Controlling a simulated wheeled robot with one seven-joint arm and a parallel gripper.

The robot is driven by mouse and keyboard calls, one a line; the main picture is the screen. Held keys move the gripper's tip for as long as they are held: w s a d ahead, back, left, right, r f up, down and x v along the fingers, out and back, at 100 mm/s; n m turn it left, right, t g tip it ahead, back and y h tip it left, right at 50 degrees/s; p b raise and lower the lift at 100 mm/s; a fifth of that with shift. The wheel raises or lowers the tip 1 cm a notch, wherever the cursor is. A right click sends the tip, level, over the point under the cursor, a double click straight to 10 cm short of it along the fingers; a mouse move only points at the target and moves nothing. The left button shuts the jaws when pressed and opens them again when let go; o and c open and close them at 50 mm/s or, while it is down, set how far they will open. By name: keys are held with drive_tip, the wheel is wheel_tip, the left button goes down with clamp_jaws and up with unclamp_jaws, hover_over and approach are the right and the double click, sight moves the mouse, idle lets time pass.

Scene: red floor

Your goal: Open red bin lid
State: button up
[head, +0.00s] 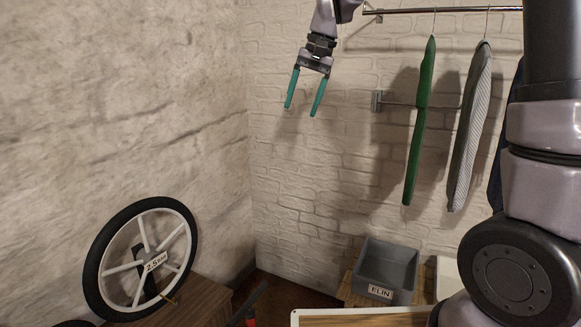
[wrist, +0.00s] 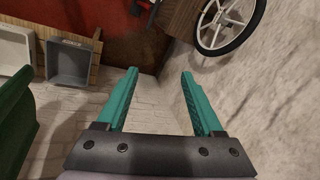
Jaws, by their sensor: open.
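My gripper (head: 300,111) is open and empty, high in front of the white brick wall, with its green fingers pointing down. In the wrist view its two fingers (wrist: 160,73) are spread apart with nothing between them. I cannot make out a red bin or its lid in either view. A small red piece (head: 250,321) shows at the bottom edge of the head view, too cut off to identify.
A grey box (head: 373,266) labelled ELIN stands on a wooden surface below, beside a white box (head: 447,279). A black-tyred wheel (head: 93,272) is at lower left. Green (head: 419,125) and grey striped (head: 467,135) garments hang from a rail (head: 450,10) right of my gripper.

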drive_tip(key=s+d+r+m+t, duration=0.1)
drive_tip(key=s+d+r+t, duration=0.1)
drive_tip(key=s+d, duration=0.4)
drive_tip(key=s+d+r+t, duration=0.15)
drive_tip(key=s+d, duration=0.25)
drive_tip(key=d, duration=0.5)
drive_tip(key=s+d+f+m+t+h, duration=0.1)
drive_tip(key=s+d+f+t, duration=0.1)
drive_tip(key=s+d, duration=0.4)
drive_tip(key=s, duration=0.3)
drive_tip(key=shift+d, duration=0.4)
drive_tip(key=shift+w+a, duration=0.1)
